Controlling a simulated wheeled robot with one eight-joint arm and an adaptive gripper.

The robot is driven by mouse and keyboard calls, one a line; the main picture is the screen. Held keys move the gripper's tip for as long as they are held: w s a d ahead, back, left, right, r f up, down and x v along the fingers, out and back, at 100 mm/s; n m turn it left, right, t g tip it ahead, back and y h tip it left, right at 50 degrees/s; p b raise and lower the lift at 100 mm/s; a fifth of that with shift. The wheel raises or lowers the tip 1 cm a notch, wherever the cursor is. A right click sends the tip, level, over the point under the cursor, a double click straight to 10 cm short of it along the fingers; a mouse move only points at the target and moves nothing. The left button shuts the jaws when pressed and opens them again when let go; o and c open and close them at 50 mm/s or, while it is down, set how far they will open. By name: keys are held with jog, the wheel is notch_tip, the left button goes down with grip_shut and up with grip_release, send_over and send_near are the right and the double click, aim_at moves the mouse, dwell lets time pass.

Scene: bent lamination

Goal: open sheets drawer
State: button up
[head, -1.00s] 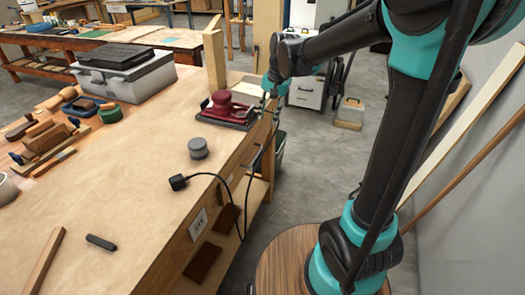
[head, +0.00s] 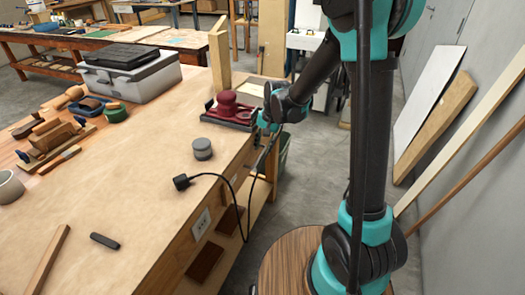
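The wooden workbench (head: 130,165) runs from the lower left toward the back, and its right side face holds a drawer front (head: 238,174) near the far end. I cannot read any label, so I cannot tell whether this is the sheets drawer. No opened drawer is visible. My gripper (head: 264,140) is at the bench's far right edge, beside that face and right of the red sander. Its fingers are small and dark, overlapping the bench side and a cable, so I cannot tell whether they are open or touch a handle.
The red sander (head: 228,108), a grey round puck (head: 202,149) and a black plug (head: 181,182) with a hanging cable lie near the bench edge. A grey toolbox (head: 128,75) stands farther back. Boards (head: 436,125) lean on the right wall. Some floor (head: 320,160) beside the bench is clear.

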jog(key=shift+w+a+f, duration=0.1)
jog(key=shift+a+f, duration=0.1)
jog(key=shift+f, duration=0.95)
grip_shut()
